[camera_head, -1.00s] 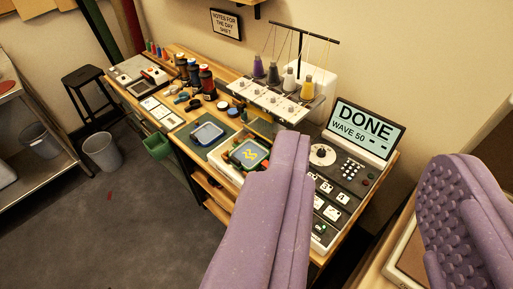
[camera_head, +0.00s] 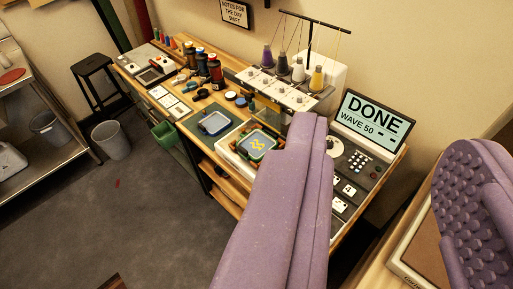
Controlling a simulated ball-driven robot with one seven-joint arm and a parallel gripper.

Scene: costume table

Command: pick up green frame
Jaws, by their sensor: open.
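The green frame (camera_head: 247,133) is a rounded square hoop around a blue-grey patch with a yellow zigzag. It sits in the white machine bed near the front edge of the wooden table (camera_head: 225,179), under the embroidery machine. My gripper shows as two purple fingers (camera_head: 372,185), one in the middle and one at the right, spread wide with nothing between them. The left finger reaches up close beside the frame in the picture and hides part of the machine bed. I cannot tell the distance between them.
A blue-rimmed frame (camera_head: 215,123) lies on a dark green mat to the left. The embroidery machine (camera_head: 283,88) with thread cones stands behind. A screen (camera_head: 373,123) reading DONE and a button panel stand right.

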